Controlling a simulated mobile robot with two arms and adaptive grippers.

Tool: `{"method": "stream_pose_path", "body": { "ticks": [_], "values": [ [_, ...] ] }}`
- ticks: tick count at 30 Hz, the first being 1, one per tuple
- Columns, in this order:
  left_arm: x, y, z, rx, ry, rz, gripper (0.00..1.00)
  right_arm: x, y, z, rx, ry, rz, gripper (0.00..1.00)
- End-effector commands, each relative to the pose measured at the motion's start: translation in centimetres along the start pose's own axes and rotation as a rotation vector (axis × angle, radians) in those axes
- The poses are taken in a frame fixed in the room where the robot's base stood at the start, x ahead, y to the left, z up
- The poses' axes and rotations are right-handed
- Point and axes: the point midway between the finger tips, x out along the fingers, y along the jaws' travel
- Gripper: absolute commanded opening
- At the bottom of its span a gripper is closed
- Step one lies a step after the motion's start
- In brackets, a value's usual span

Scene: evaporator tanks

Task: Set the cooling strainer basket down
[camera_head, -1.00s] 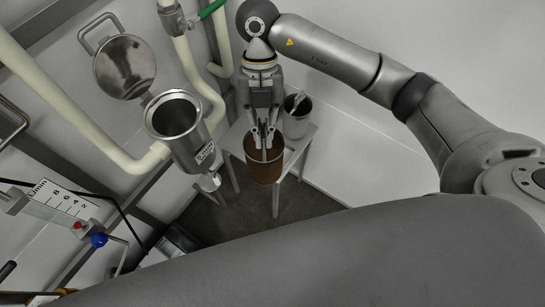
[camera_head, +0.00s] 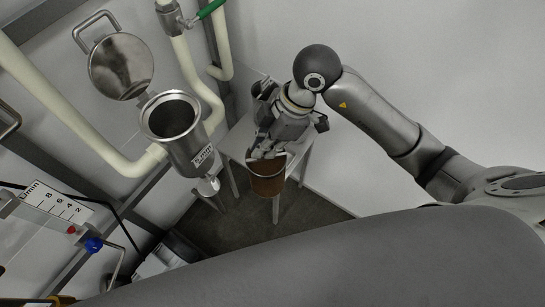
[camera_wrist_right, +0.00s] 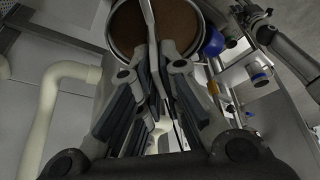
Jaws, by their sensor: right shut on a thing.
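The strainer basket (camera_head: 268,184) is a brown cylinder with a pale rim, hanging below my right gripper (camera_head: 266,155). In the right wrist view the basket (camera_wrist_right: 126,24) is at the top, its round mouth facing the camera and its inside brown. My right gripper (camera_wrist_right: 163,62) is shut on the basket's thin metal handle (camera_wrist_right: 151,18), which runs between the fingers. In the head view the basket overlaps the front of a small grey table (camera_head: 238,141); I cannot tell whether it touches it. My left gripper is out of view.
An open steel strainer housing (camera_head: 183,142) stands left of the basket, its round lid (camera_head: 120,68) swung up. Cream pipes (camera_head: 75,102) run beside it. A flow gauge (camera_head: 58,203) is at the lower left. Dark floor (camera_head: 235,228) lies below the table.

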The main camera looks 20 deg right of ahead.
Motion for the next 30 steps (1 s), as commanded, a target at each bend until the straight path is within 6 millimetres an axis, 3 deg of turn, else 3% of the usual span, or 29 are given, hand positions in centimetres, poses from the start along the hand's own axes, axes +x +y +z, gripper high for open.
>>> {"method": "stream_pose_path", "body": {
  "ticks": [5, 16, 24, 30],
  "values": [
    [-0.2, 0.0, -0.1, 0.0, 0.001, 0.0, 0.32, 0.5, 2.1, 1.0, 0.023, 0.0, 0.009, 0.0],
    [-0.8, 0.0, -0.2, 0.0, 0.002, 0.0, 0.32, 2.5, 8.7, 4.1, 0.021, 0.0, 0.007, 0.0],
    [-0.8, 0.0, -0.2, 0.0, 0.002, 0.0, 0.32, 5.9, 11.8, 6.6, 0.018, 0.0, 0.006, 0.0],
    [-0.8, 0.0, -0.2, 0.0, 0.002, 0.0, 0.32, 6.9, 12.8, 7.3, 0.015, 0.001, 0.007, 0.0]
  ]
}}
